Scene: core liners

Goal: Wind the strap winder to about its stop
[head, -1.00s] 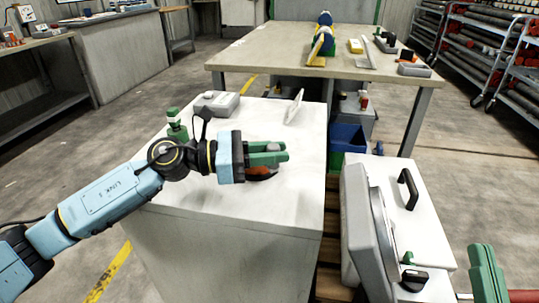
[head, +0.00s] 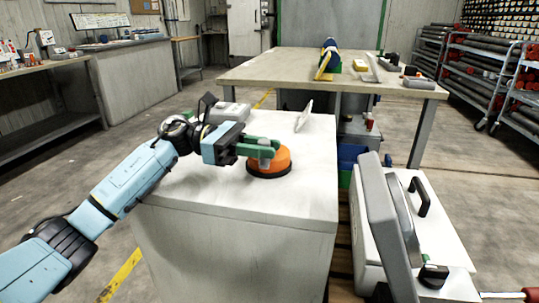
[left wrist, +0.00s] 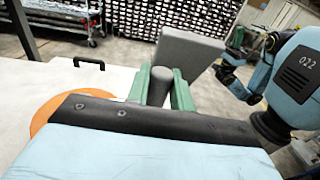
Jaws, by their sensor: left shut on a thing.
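The strap winder (head: 272,164) is a round orange disc on a black base, lying on the white cabinet top near its right side. A grey upright knob (left wrist: 161,86) stands on the disc. My left gripper (head: 265,147) reaches in from the left, its green fingers shut around this knob. In the left wrist view the fingers press on both sides of the knob, and part of the orange disc (left wrist: 52,108) shows at the left. The rest of the disc is hidden behind the gripper body. My right gripper is not in view in the head view.
A white case (head: 432,232) with a black handle is at the right. A workbench (head: 290,72) stands behind.

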